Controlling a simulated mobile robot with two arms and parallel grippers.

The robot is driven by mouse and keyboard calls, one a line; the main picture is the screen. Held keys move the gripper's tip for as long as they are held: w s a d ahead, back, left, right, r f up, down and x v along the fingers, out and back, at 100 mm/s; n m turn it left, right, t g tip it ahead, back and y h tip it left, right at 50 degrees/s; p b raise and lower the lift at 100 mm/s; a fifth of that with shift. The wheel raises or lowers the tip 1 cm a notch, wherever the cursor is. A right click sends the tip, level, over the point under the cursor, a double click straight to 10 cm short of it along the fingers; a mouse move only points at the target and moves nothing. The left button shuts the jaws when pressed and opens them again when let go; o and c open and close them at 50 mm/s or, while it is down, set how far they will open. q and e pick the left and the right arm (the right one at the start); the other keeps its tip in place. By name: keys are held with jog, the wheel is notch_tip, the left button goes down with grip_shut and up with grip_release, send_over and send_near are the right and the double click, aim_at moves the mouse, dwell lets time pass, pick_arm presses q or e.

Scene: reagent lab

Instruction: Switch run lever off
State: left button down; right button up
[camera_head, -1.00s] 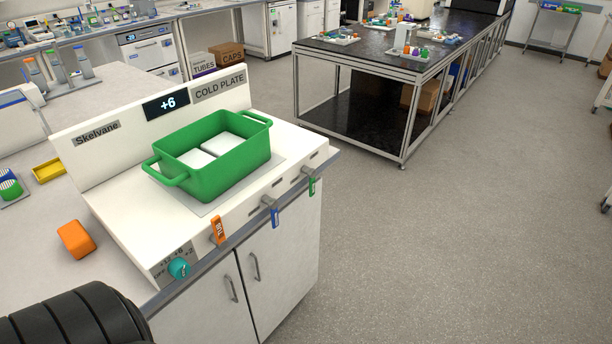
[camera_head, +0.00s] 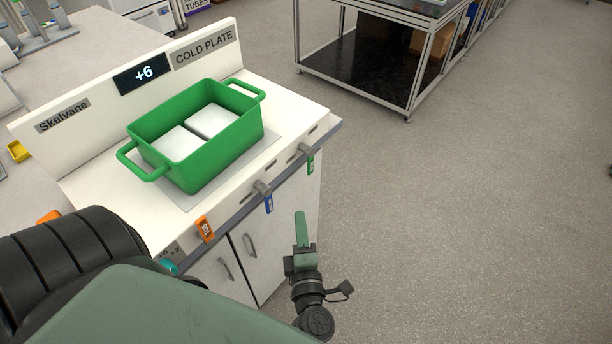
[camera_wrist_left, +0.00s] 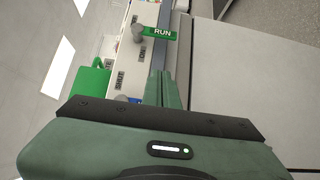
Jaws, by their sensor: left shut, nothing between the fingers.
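The run lever is a grey lever with a green tag (camera_head: 310,163) at the right end of the cold plate's front panel. In the wrist view its green tag (camera_wrist_left: 161,33) reads RUN, beside a grey knob end. My left gripper (camera_head: 300,214) is shut and empty, in front of the panel and below the run lever in the head picture, apart from it. In the wrist view the closed fingers (camera_wrist_left: 167,74) point toward the RUN tag, with a gap between. My right gripper is not in view.
An orange-tagged lever (camera_head: 205,229) and a blue-tagged lever (camera_head: 268,203) sit along the same panel. A green tub (camera_head: 220,155) with white blocks stands on the cold plate (camera_head: 292,125). Cabinet doors (camera_head: 262,257) are below; open floor lies to the right.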

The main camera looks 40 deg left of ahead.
pick_arm(q)
jog(key=w+d+b+x, duration=0.1)
jog(key=w+d+x, duration=0.1)
jog(key=x, duration=1.1)
jog(key=shift+b, duration=0.35)
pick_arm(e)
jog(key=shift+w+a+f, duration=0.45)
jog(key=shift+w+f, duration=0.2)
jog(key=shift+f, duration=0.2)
pick_arm(q)
jog(key=shift+d, duration=0.1)
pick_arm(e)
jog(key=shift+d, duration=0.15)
